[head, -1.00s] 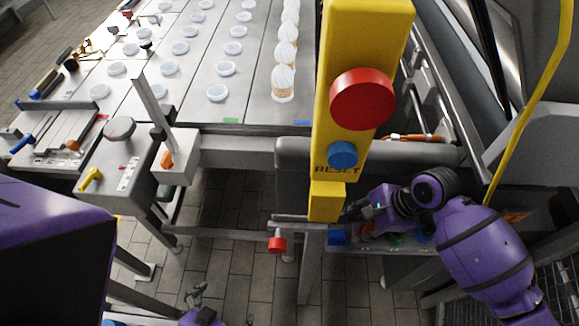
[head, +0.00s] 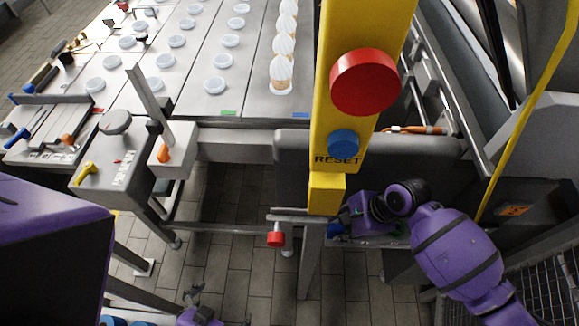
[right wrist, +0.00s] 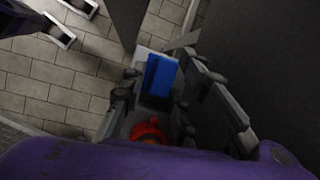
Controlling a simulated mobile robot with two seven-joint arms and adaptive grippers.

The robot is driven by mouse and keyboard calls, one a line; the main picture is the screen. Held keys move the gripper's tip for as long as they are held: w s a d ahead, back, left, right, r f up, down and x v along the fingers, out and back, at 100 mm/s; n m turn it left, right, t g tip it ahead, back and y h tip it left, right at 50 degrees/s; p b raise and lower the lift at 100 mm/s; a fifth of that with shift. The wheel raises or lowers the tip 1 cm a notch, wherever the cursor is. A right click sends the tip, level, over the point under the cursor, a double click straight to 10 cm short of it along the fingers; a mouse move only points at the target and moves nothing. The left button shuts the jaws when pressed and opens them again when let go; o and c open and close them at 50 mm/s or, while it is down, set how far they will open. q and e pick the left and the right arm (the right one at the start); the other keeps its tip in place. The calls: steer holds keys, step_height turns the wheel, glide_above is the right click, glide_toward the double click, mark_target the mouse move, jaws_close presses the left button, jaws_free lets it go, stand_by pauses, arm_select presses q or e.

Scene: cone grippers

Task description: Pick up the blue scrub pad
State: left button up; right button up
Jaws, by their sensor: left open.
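The blue scrub pad (right wrist: 160,75) shows in the right wrist view as an upright blue block between the fingers of my right gripper (right wrist: 160,88). The fingers are spread, with a gap visible on each side of the pad. In the head view, the pad (head: 335,230) is a small blue patch below the yellow post, partly hidden by my right gripper (head: 352,213). My left gripper (head: 190,295) is open and empty at the bottom of the head view, over the floor and far from the pad.
A yellow post (head: 330,120) with a red button (head: 364,82) and blue button (head: 343,143) stands close to my right gripper. A red object (right wrist: 148,130) lies near the pad. A red knob (head: 276,239) sits left of the post. A conveyor (head: 240,60) with lids and cones is behind.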

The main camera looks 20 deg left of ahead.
arm_select(q)
steer(key=shift+w, duration=0.15)
arm_select(e)
jaws_close()
steer(key=shift+s, duration=0.1)
arm_select(q)
steer(key=shift+t, duration=0.3)
steer(key=w+r+p, duration=0.2)
steer(key=r+p, duration=0.1)
steer(key=w+d+r+p, duration=0.1)
steer(key=p, duration=0.1)
steer(key=shift+r, duration=0.4)
arm_select(e)
step_height(320, 180, up, 28)
